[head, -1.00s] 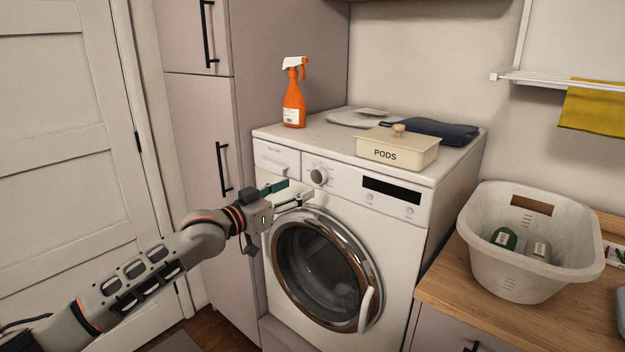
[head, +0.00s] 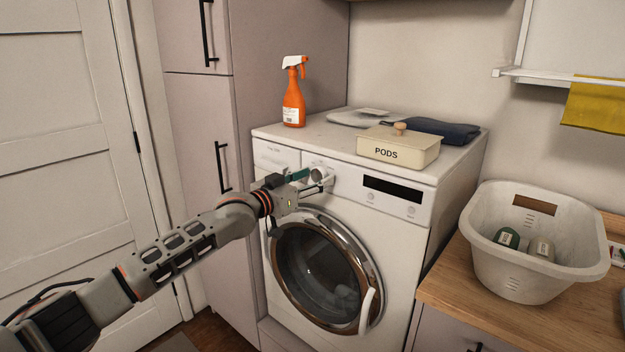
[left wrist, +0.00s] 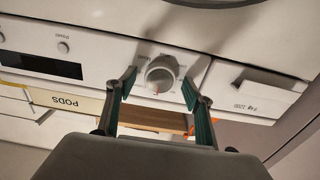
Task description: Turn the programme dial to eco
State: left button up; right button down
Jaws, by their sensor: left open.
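The programme dial (head: 317,174) is a round silver knob on the white front panel of the washing machine (head: 405,250). In the left wrist view the dial (left wrist: 160,74) sits between the two fingers of my left gripper (left wrist: 158,90), with a gap on each side. A small reddish mark shows on its face. The printing around it is too small to read. In the head view my left gripper (head: 312,181) is open at the panel and partly covers the dial. My right gripper is not in view.
A cream PODS box (head: 398,147), an orange spray bottle (head: 293,93) and a folded dark cloth (head: 440,130) are on the machine's top. The round door (head: 325,265) is shut below the panel. A laundry basket (head: 530,270) stands on the wooden counter at right.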

pick_arm(q)
jog(key=c, duration=1.1)
jog(key=shift+r+m, duration=0.1)
jog(key=shift+m, duration=0.3)
jog(key=m+p, duration=0.1)
jog(key=m, duration=0.2)
jog(key=shift+r+m+p, duration=0.1)
jog(key=shift+m+p, duration=0.2)
jog(key=shift+p, duration=0.1)
jog(key=m+p, duration=0.2)
jog(key=m, duration=0.4)
jog(key=shift+p, duration=0.4)
jog(key=m+p, duration=0.1)
jog(key=m, duration=0.6)
jog(key=shift+f+p, duration=0.2)
jog(key=shift+p, duration=0.1)
jog(key=shift+m, duration=0.3)
